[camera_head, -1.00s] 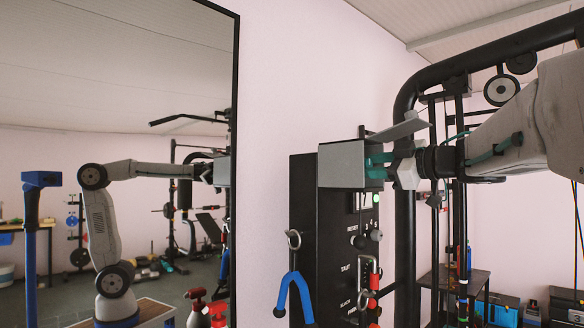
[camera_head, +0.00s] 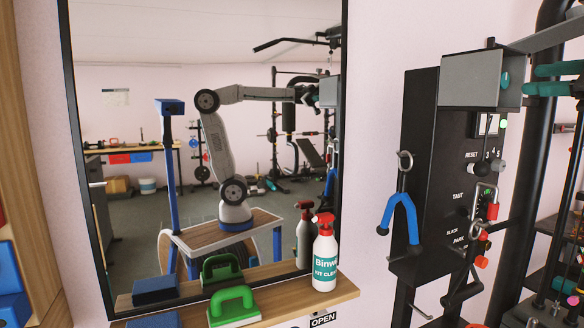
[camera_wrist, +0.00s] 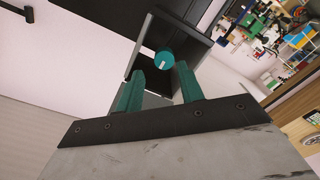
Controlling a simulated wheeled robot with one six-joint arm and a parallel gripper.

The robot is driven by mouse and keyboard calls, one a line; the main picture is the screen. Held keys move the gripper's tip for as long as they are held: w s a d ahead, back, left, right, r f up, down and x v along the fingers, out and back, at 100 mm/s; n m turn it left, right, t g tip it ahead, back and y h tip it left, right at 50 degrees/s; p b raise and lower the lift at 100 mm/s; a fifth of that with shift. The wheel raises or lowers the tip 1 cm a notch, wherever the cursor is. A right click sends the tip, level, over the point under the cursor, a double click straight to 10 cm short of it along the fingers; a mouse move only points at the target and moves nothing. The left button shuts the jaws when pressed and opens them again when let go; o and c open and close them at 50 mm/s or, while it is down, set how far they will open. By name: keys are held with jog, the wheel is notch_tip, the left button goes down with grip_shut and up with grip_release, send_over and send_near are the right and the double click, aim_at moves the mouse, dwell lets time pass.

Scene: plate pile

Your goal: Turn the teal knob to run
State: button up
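The teal knob (camera_head: 505,80) sits inside a grey box-shaped hood (camera_head: 470,82) at the top of a black panel. In the wrist view the knob (camera_wrist: 167,57) is round with a short white mark on its face, slightly tilted. My gripper (camera_wrist: 160,72) is open, its two teal fingers on either side of the view below the knob, with nothing between them. In the head view my gripper (camera_head: 531,80) is at the right edge, just outside the hood and apart from the knob. Any label by the knob is hidden or unreadable.
The black panel (camera_head: 425,150) also carries a RESET dial, a red-bodied clip and a blue forked handle (camera_head: 400,215). Black rack posts stand close at right. A mirror (camera_head: 250,70) is at left. A shelf (camera_head: 270,308) holds a spray bottle (camera_head: 324,258) and a green scrubber (camera_head: 232,305).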

jog(key=d+f+m+h, duration=0.1)
jog(key=d+m+h, duration=0.8)
jog(key=d+h, duration=0.4)
jog(key=s+f+m+g+h, duration=0.1)
jog(key=s+f+m+g, duration=0.15)
jog(key=f, duration=0.25)
jog(key=s+a+f+m+g+h, duration=0.1)
jog(key=f+m+g, duration=0.15)
jog(key=f, duration=0.25)
jog(key=s+f+m+g+h, duration=0.1)
jog(key=s+f+m+g, duration=0.15)
jog(key=f, duration=0.25)
jog(key=s+a+f+g+y, duration=0.2)
jog(key=s+a+f+g, duration=0.1)
jog(key=a+f, duration=0.35)
jog(key=s+a+f+g+y, duration=0.3)
jog(key=a+f, duration=0.3)
jog(key=f, duration=0.1)
jog(key=s+a+f+n+g+y, duration=0.1)
jog(key=s+a+f+n+y, duration=0.1)
jog(key=a, duration=0.7)
jog(key=s+a+f+n+g+y, duration=0.1)
jog(key=s+a+f, duration=0.4)
jog(key=a, duration=0.5)
jog(key=shift+s+a+n+y, duration=0.3)
jog(key=shift+s+n+y, duration=0.15)
jog(key=shift+n+y, duration=0.55)
